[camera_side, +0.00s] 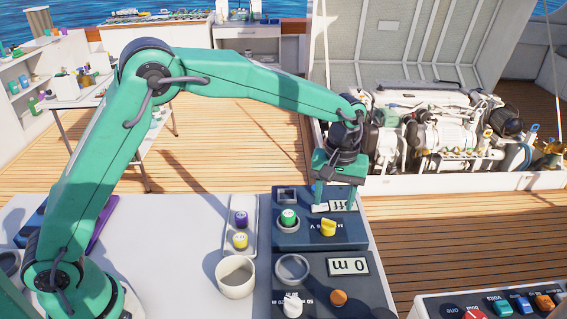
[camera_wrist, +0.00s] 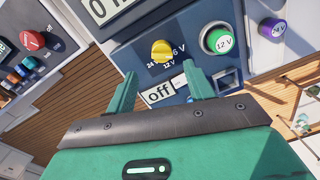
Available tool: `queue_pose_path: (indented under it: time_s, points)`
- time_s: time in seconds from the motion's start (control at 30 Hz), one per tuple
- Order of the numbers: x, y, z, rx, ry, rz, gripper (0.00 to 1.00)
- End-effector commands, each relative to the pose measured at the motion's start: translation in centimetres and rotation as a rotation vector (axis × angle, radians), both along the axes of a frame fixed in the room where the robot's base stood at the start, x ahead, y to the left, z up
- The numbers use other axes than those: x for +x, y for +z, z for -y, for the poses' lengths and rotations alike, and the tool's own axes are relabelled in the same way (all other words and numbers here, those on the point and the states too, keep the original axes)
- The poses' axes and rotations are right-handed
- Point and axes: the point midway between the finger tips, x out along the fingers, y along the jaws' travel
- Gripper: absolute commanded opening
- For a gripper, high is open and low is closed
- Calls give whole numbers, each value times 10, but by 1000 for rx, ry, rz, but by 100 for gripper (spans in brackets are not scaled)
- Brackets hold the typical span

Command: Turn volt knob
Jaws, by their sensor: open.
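The volt knob is a yellow knob (camera_side: 328,228) on the blue panel (camera_side: 290,236), near the panel's right side. In the wrist view the yellow knob (camera_wrist: 161,51) has marks around it, including "24", "12 V" and "6 V". My gripper (camera_side: 337,205) is above the panel, pointing down, just behind the knob in the side view. In the wrist view my gripper's two fingers (camera_wrist: 162,85) are apart with nothing between them but the label beyond. I cannot tell whether a fingertip touches the panel.
A green-topped battery (camera_side: 288,217) stands in the panel left of the knob. A tray (camera_side: 241,225) holds a purple and a yellow battery. A dark panel (camera_side: 318,285) with a meter display is in front, and a white cup (camera_side: 236,277) stands left of it.

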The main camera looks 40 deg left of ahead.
Motion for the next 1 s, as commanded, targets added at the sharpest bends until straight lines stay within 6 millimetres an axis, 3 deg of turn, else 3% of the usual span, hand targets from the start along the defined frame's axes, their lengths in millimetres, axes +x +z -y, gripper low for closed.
queue_pose_path:
  time_s: [0.7, 1.0]
  points:
    - [-2, -70, -3, 1, -1, -3, 53]
    - [-2, -76, -4, 0, -1, 0, 53]
